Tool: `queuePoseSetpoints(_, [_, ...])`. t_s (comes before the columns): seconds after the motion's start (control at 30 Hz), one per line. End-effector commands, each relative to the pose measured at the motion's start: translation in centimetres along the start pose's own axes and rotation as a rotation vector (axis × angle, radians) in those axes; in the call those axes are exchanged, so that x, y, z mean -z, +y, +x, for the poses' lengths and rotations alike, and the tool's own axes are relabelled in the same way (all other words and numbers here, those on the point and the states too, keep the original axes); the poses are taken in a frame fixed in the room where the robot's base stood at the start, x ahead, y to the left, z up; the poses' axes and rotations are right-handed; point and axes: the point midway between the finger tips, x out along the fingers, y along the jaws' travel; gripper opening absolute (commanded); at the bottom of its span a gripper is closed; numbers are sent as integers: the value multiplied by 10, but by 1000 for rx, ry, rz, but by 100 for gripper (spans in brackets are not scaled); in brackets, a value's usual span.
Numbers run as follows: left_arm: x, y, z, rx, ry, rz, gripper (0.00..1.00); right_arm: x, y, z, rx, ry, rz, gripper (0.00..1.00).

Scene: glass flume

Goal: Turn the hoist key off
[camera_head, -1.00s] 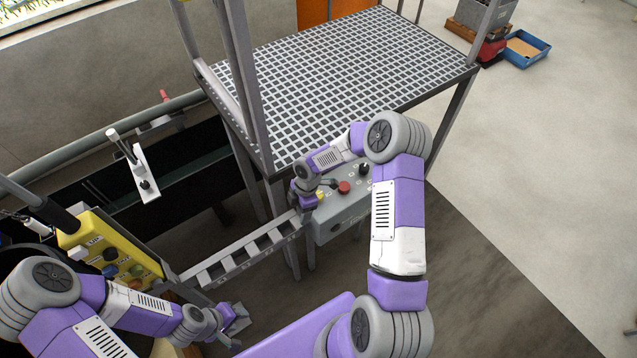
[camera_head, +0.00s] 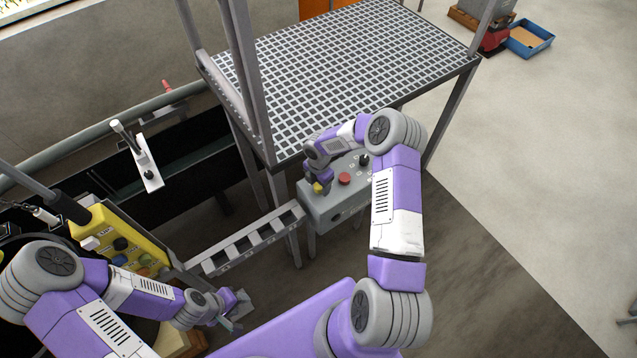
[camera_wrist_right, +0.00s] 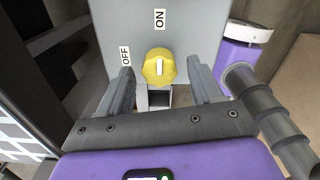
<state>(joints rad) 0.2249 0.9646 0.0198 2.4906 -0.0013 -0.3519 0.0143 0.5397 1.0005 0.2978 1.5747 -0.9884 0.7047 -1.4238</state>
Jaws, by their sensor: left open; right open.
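The hoist key is a yellow round knob with a pale raised bar (camera_wrist_right: 159,68), on a grey control box (camera_head: 337,212). In the right wrist view, an ON label stands above the knob and an OFF label to its upper left. The bar points roughly towards ON. My right gripper (camera_wrist_right: 160,88) is open, with one finger on each side of the knob; whether they touch it I cannot tell. In the head view the knob (camera_head: 318,188) shows just below my right gripper (camera_head: 318,178). My left gripper (camera_head: 238,312) is open and empty, low at the lower left.
The box also carries a red button (camera_head: 344,179) and a black knob (camera_head: 364,160). A grated platform (camera_head: 350,60) stands behind it. A slotted grey rail (camera_head: 250,242) runs left of the box. A yellow control panel (camera_head: 125,242) is near my left arm.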

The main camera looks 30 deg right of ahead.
Motion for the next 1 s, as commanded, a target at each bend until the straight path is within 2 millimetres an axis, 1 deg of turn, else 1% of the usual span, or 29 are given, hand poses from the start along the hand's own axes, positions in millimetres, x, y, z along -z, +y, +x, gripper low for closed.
queuePoseSetpoints(0.13, [0,0,0,0,0,0,43,0,0,0,0,0,1,65])
queuePoseSetpoints(0.17, [0,0,0,0,0,0,43,0,0,0,0,0,0,64])
queuePoseSetpoints(0.5, [0,0,0,0,0,0,43,0,0,0,-1,0,0,12])
queuePoseSetpoints(0.53, [0,0,0,0,0,0,43,0,0,0,-1,0,0,10])
queuePoseSetpoints(0.77, [0,-1,3,0,0,0,43,0,0,0,-1,-1,22,10])
queuePoseSetpoints(1.0, [1,-6,15,0,0,0,43,0,1,2,-2,-2,132,10])
